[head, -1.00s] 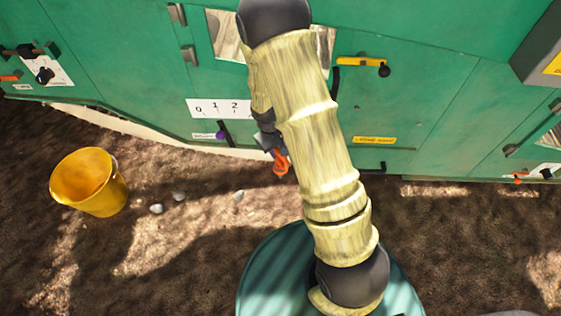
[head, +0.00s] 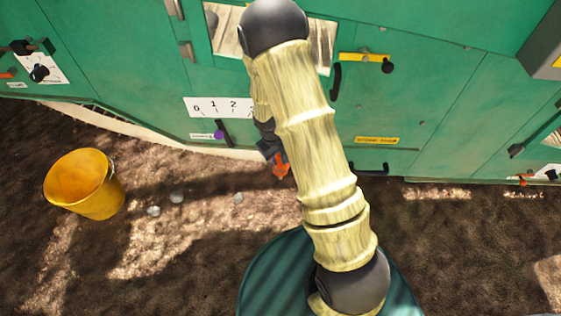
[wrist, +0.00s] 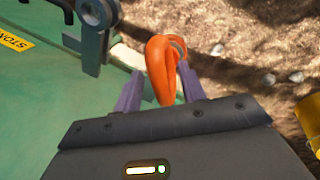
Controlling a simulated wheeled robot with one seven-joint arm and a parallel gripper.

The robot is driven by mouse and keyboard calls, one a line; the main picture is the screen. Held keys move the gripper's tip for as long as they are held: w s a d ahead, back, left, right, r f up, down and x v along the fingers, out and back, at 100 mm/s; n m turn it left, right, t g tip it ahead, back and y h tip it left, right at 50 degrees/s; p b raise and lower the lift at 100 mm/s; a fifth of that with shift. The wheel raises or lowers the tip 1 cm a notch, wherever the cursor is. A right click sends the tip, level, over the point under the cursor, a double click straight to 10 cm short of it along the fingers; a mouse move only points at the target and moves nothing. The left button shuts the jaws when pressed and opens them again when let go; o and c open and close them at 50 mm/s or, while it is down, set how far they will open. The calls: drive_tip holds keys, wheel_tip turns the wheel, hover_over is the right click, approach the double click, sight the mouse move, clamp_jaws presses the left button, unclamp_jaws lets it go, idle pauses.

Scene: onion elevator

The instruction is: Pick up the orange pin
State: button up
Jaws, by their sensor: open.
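The orange pin (wrist: 162,62) is a looped orange piece in the upper middle of the wrist view. My gripper (wrist: 158,80) is open, with one purple-grey finger on each side of the pin. I cannot tell whether either finger touches it. In the head view the pin (head: 280,170) shows just left of my arm, below my dark gripper (head: 270,146), which is partly hidden by the arm.
A green machine wall (head: 430,120) fills the back, with a dark bracket (wrist: 97,20) near my gripper in the wrist view. A yellow bucket (head: 100,200) stands on the soil at left. Several pale round things lie between the bucket and my arm.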

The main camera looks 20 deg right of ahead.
clamp_jaws()
